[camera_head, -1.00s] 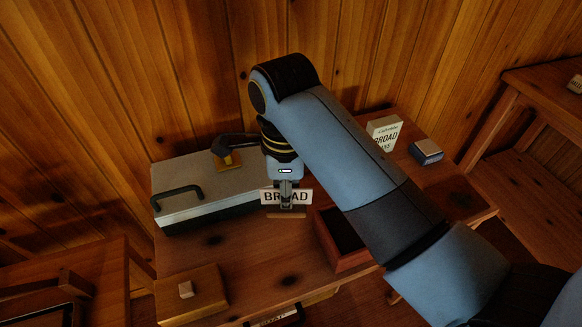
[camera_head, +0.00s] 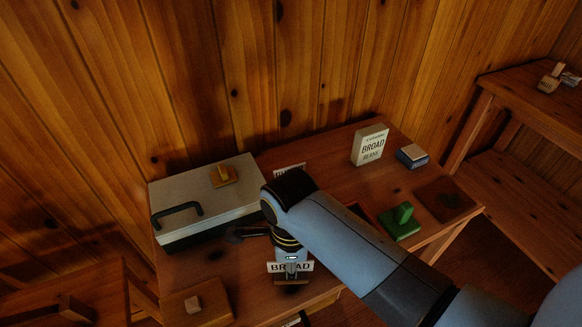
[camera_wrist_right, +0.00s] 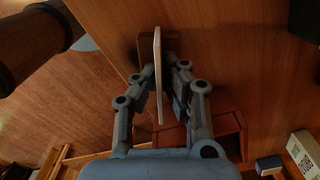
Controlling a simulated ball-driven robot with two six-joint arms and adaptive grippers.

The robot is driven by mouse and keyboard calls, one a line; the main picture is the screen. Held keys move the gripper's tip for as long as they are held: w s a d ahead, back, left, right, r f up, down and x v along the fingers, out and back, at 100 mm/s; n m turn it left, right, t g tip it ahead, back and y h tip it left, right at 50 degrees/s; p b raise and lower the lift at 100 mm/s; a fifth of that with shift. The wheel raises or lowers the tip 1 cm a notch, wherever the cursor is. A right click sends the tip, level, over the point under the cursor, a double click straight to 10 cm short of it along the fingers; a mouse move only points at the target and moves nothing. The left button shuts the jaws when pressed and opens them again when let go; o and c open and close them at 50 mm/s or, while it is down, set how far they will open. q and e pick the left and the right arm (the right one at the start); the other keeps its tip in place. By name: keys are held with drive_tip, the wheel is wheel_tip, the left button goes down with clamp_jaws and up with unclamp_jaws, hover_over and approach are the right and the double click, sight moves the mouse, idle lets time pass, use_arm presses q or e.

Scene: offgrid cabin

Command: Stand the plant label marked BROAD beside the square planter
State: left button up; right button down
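The BROAD label (camera_head: 277,267), a white plate on a small wooden foot, is in my right gripper (camera_head: 292,265) near the table's front edge. In the right wrist view the label (camera_wrist_right: 157,75) shows edge-on between the fingers of the right gripper (camera_wrist_right: 165,70), its foot beyond them. Its foot's contact with the tabletop is unclear. The reddish square planter (camera_head: 361,210) is mostly hidden behind my right arm in the head view. In the right wrist view the planter (camera_wrist_right: 228,122) lies right of the fingers. My left gripper is out of view.
A grey toolbox (camera_head: 195,205) with a yellowish block (camera_head: 223,176) on top stands left. A second white label (camera_head: 290,169) stands behind my arm. A BROAD seed packet (camera_head: 370,145), blue block (camera_head: 411,156) and green stamp-like block (camera_head: 400,222) are right. A wooden block (camera_head: 197,304) is front left.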

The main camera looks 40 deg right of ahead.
drive_tip(key=shift+f, duration=0.35)
drive_tip(key=shift+f, duration=0.15)
drive_tip(key=c, duration=1.5)
unclamp_jaws()
wheel_tip(320, 180, up, 4)
drive_tip(key=p, duration=0.3)
wheel_tip(320, 180, up, 8)
drive_tip(key=shift+r+b, duration=0.2)
drive_tip(key=shift+b, duration=0.15)
